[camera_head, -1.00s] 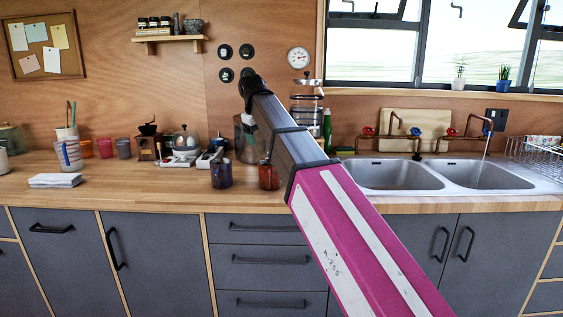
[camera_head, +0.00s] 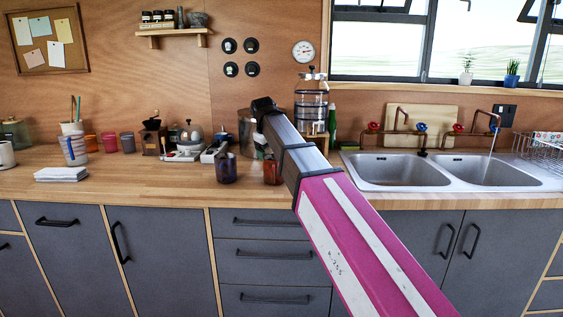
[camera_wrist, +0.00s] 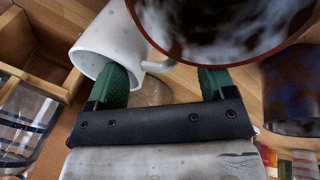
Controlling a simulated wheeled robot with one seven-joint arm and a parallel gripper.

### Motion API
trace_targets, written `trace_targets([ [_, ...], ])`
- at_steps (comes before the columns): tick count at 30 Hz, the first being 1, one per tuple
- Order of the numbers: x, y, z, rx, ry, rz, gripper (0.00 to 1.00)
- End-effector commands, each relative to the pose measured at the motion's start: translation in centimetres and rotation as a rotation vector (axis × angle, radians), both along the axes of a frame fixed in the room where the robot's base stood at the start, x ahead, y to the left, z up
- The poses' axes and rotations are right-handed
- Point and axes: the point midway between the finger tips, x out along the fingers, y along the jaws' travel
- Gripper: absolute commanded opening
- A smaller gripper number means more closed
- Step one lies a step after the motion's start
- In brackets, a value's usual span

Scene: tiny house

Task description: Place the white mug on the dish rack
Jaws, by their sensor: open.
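My gripper (camera_wrist: 164,84) has two green fingers, spread apart with a gap between them. A white mug (camera_wrist: 98,40) is just beyond the fingertips in the wrist view, with the left finger overlapping it and its handle near the gap. I cannot tell whether they touch. In the head view my arm hides the gripper, and I cannot make out this mug. Another white mug (camera_head: 6,155) stands at the far left of the counter. The wire dish rack (camera_head: 538,150) is right of the sink.
A reddish-rimmed cup (camera_wrist: 225,40) is very near the fingers, with a dark blue cup (camera_wrist: 291,95) to the right. A blue-banded glass vessel (camera_wrist: 24,120) and wooden box (camera_wrist: 35,50) are at left. The double sink (camera_head: 400,174) lies before the rack.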

Motion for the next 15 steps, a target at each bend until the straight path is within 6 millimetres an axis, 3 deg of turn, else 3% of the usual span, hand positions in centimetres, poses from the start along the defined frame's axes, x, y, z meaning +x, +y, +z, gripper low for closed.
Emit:
trace_targets([
  [9, 0.3, -0.04, -0.91, 0.0, 0.0, 0.0, 0.76],
  [15, 0.3, -0.04, -0.9, 0.0, 0.0, 0.0, 0.14],
])
